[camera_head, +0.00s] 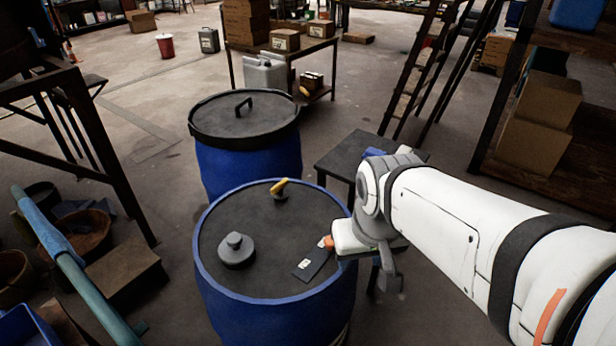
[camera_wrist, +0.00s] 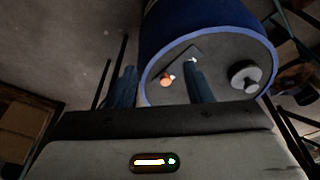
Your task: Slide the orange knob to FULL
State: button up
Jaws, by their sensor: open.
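The orange knob (camera_head: 327,242) is at the far right end of a dark slide plate (camera_head: 313,264) on the lid of the near blue vat (camera_head: 270,320). In the wrist view the orange knob (camera_wrist: 167,80) appears between my fingers, closer to the right one, at one end of the plate (camera_wrist: 184,62). Pale marks on the plate are too small to read. My gripper (camera_wrist: 160,67) is open and empty, its fingers pointing toward the lid. In the head view its hand is by the vat's right rim; contact with the knob cannot be told.
The lid also bears a grey round cap (camera_head: 236,251) and a yellow-handled lever (camera_head: 280,188). A second blue vat (camera_head: 245,160) with a black lid stands behind. A small dark table (camera_head: 345,152) stands to its right.

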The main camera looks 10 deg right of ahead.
jog(key=shift+o, duration=0.4)
jog(key=shift+w, duration=0.3)
jog(key=m+g+p, duration=0.2)
jog(key=m+g, duration=0.1)
jog(key=m, duration=0.9)
send_near(330, 244)
jog(key=shift+w+d+f, duration=0.15)
jog(key=shift+w+d, duration=0.05)
jog(key=shift+w, duration=0.15)
jog(key=shift+w+f, duration=0.15)
jog(key=shift+f, duration=0.15)
notch_tip(330, 244, down, 8)
jog(key=shift+r, duration=0.2)
jog(key=shift+c, duration=0.3)
grip_shut()
